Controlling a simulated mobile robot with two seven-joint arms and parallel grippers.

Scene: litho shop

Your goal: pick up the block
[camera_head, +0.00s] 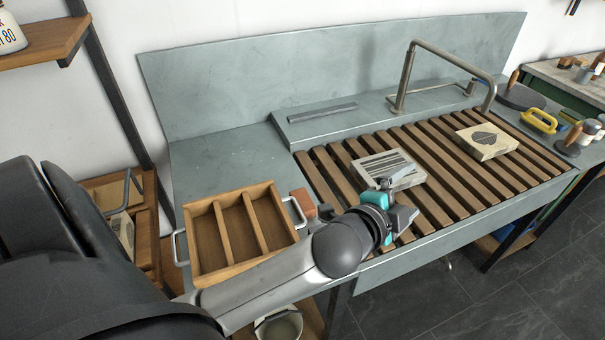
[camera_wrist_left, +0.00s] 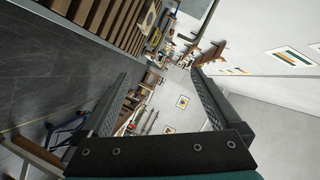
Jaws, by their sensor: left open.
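A small reddish-brown block (camera_head: 303,203) sits beside the tray's right handle, at the left end of the slatted rack, in the head view. A pale slab with dark stripes (camera_head: 392,167) lies on the slats. Another pale slab with a dark leaf-like shape (camera_head: 487,142) lies farther right. My left gripper (camera_head: 402,200) is to the right of the small block, just in front of the striped slab and partly covering it. Its fingers are apart and empty in the left wrist view (camera_wrist_left: 160,78), with none of these blocks between them. My right gripper is not in view.
A wooden tray with compartments (camera_head: 190,238) and metal handles stands at the bench's left, empty. A metal bar frame (camera_head: 407,75) rises behind the slats (camera_head: 445,165). A yellow-handled tool (camera_head: 540,121) lies at right. Bare slats lie between the slabs.

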